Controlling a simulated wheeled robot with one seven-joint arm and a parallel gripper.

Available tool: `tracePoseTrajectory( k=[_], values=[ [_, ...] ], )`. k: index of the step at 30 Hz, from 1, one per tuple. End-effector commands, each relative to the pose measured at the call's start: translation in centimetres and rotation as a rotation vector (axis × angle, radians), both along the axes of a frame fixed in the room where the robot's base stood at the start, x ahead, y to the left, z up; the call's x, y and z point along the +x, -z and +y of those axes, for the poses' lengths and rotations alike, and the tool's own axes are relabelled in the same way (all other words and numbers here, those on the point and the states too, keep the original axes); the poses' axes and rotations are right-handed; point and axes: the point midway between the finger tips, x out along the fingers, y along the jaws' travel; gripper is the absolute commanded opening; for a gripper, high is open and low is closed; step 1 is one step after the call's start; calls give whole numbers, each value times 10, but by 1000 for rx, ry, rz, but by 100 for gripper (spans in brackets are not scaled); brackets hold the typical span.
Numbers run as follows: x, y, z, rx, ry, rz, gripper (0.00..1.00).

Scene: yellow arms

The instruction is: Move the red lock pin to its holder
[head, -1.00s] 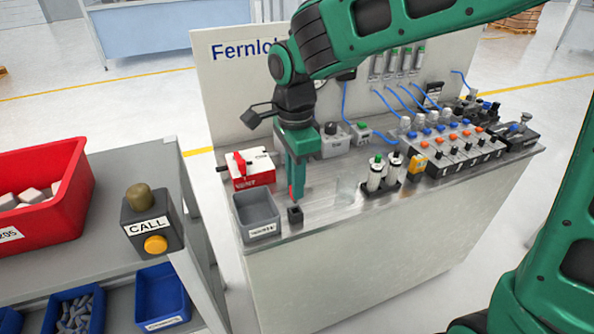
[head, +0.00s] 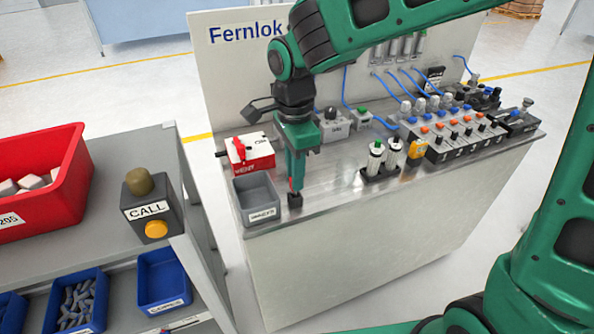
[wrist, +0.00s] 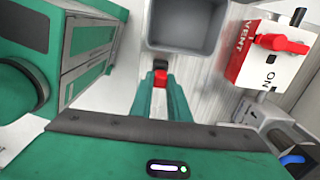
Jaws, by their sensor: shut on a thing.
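My gripper (head: 295,187) points straight down at the front left of the bench. It is shut on the red lock pin (wrist: 160,77), which shows as a small red piece between the fingertips in the wrist view. Only a thin red strip of the pin shows in the head view. The small black holder block (head: 295,200) stands on the bench right under the fingertips; it also shows just beyond the pin in the wrist view (wrist: 160,63). The fingers hide whether the pin's lower end is inside the holder.
A grey bin (head: 257,198) stands close left of the holder. A white and red vent box (head: 251,155) with a red handle is behind it. White-topped cylinders (head: 375,160) and a valve row (head: 463,135) stand to the right. Bare bench lies between.

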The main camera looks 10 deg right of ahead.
Motion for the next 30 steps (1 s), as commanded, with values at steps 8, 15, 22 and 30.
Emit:
tracePoseTrajectory(
  k=[8, 15, 22, 30],
  values=[
    [0, 0, 0, 0, 0, 0, 0],
    [0, 2, 0, 0, -1, 1, 0],
    [0, 6, 0, 0, -1, 1, 0],
    [0, 11, 1, 0, -1, 0, 0]
  ],
)
